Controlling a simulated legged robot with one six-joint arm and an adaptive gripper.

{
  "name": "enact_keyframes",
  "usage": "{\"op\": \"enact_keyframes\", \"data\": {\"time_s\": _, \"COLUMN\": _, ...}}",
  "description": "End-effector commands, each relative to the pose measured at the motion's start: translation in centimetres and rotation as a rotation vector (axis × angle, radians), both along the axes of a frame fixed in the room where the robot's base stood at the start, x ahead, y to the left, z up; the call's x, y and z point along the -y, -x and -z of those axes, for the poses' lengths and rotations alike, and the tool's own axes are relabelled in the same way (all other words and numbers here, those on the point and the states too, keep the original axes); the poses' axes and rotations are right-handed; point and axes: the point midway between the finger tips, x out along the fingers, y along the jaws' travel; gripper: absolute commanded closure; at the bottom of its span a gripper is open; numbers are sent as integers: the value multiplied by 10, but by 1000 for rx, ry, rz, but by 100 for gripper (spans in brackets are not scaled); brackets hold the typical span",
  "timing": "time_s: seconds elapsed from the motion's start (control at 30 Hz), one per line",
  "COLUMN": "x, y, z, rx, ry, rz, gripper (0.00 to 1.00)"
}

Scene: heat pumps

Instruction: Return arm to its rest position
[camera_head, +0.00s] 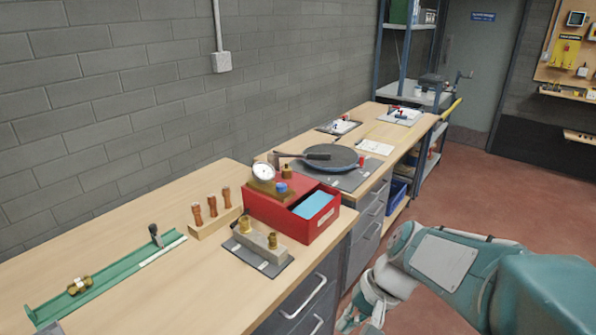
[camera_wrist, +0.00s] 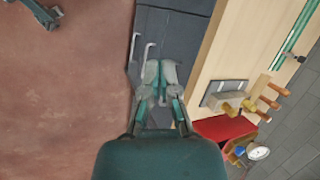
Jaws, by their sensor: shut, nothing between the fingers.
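My gripper shows in the wrist view (camera_wrist: 160,80), with its two fingers together and nothing between them. It hangs over the dark drawer front beside the workbench, clear of the things on top. In the head view my teal and grey arm is at the lower right, bent beside the bench, and the gripper end (camera_head: 362,312) is low and partly cut off by the frame's bottom edge.
The wooden workbench (camera_head: 120,225) carries a red box with a gauge (camera_head: 290,205), wooden-handled tools (camera_head: 212,207), a brass-fitted block (camera_head: 258,243) and a green rail (camera_head: 110,280). Drawer handles (camera_head: 305,295) jut out near the gripper. Red floor (camera_head: 470,195) is open at the right.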

Motion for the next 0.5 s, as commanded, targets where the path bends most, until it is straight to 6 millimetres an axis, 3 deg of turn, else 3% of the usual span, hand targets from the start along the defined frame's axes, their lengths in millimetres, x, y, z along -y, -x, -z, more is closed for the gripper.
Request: {"op": "enact_keyframes", "data": {"time_s": 0.5, "x": 54, "y": 72, "z": -60, "rx": 463, "ry": 428, "rz": -154, "gripper": 100}}
